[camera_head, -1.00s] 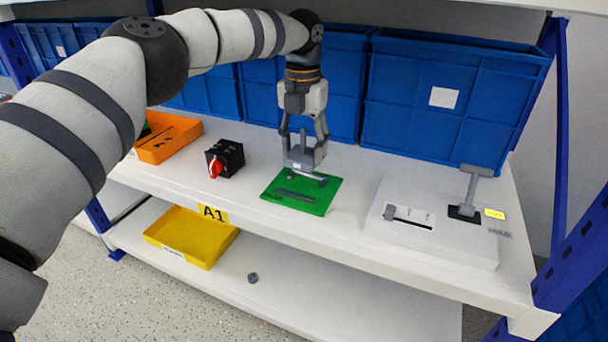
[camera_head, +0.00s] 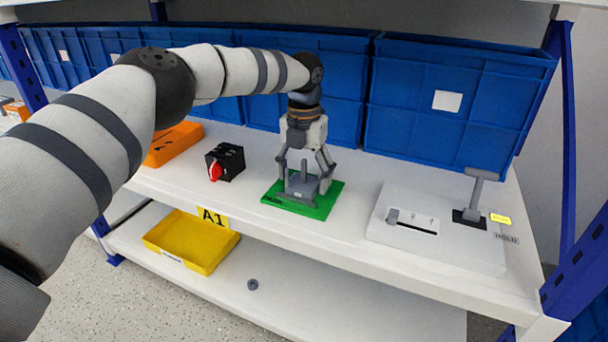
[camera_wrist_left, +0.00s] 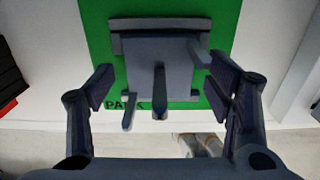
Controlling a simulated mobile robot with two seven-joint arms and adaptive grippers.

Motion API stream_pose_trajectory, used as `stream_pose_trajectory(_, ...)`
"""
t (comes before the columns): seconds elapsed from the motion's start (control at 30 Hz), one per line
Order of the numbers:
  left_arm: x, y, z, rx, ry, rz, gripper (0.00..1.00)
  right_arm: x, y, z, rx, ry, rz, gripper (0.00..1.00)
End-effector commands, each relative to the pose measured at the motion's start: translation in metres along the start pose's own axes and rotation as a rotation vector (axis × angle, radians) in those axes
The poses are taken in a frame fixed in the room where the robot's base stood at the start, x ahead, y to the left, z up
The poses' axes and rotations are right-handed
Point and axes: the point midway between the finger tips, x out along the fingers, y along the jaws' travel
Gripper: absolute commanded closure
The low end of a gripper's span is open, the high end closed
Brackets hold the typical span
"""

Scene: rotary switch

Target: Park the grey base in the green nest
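The grey base (camera_head: 302,188) with its upright post is down at the green nest (camera_head: 322,206) on the upper shelf. In the left wrist view the base (camera_wrist_left: 140,62) lies over the green plate (camera_wrist_left: 96,30), its post (camera_wrist_left: 159,92) pointing towards the camera. Grey strips show around it; whether it sits fully flat is hard to tell. My left gripper (camera_head: 304,170) is just above the base, pointing down. Its fingers (camera_wrist_left: 162,88) are spread on both sides of the post, with gaps, holding nothing. The "PARK" lettering is partly hidden. My right gripper is out of view.
A black box with a red rotary knob (camera_head: 225,161) stands left of the nest, with an orange tray (camera_head: 172,142) beyond. A white panel (camera_head: 440,240) with a slider and grey lever (camera_head: 477,190) is at the right. Blue bins (camera_head: 450,95) line the back. A yellow tray (camera_head: 192,240) is below.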

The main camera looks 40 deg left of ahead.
Motion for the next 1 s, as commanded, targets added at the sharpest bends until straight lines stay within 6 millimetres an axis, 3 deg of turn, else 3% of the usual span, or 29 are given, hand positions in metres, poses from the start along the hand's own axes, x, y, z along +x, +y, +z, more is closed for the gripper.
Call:
stream_pose_trajectory(0.17,-0.003,0.0,0.0,0.0,-0.001,0.0,0.27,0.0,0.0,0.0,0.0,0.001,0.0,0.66)
stream_pose_trajectory(0.4,-0.052,-0.001,0.001,0.0,-0.004,-0.002,0.27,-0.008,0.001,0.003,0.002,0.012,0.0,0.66)
stream_pose_trajectory(0.57,-0.075,0.0,0.0,-0.001,-0.001,-0.001,0.27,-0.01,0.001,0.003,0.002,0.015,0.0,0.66)
stream_pose_trajectory(1.0,-0.078,0.0,0.0,0.0,0.002,-0.001,0.27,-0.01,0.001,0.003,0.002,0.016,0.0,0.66)
